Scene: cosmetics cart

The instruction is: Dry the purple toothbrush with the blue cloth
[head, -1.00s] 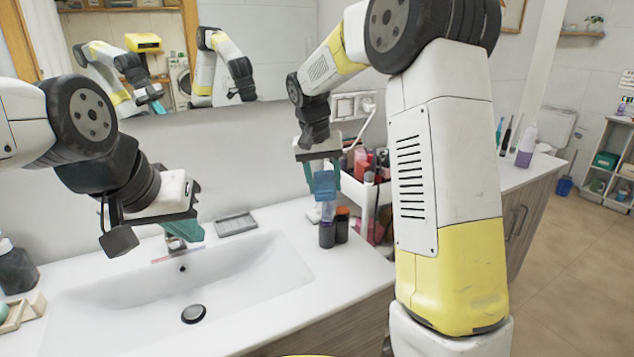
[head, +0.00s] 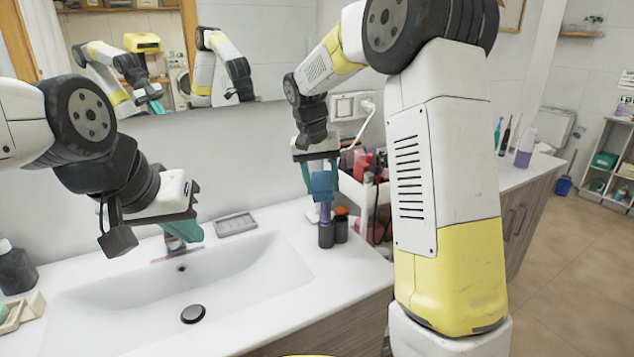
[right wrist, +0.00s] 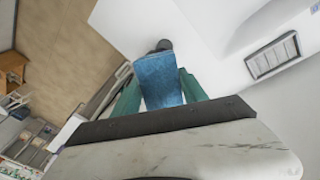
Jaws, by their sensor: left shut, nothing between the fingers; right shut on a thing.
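My right gripper (head: 322,180) is shut on the blue cloth (head: 323,187), above the counter right of the sink. The cloth also shows between the teal fingers in the right wrist view (right wrist: 160,82). Directly below the cloth stands an upright purple shaft with a dark lower part, apparently the purple toothbrush (head: 326,214). The cloth hides its top; I cannot tell whether they touch. A dark round end shows beyond the cloth in the right wrist view. My left gripper (head: 185,233) is shut and empty at the back of the sink, by the tap.
A dark bottle with an orange top (head: 341,226) stands close beside the purple shaft. A white cart (head: 376,205) with cosmetics is just behind. A grey soap dish (head: 236,223) lies left of it. The sink basin (head: 235,265) is empty. The mirror is behind.

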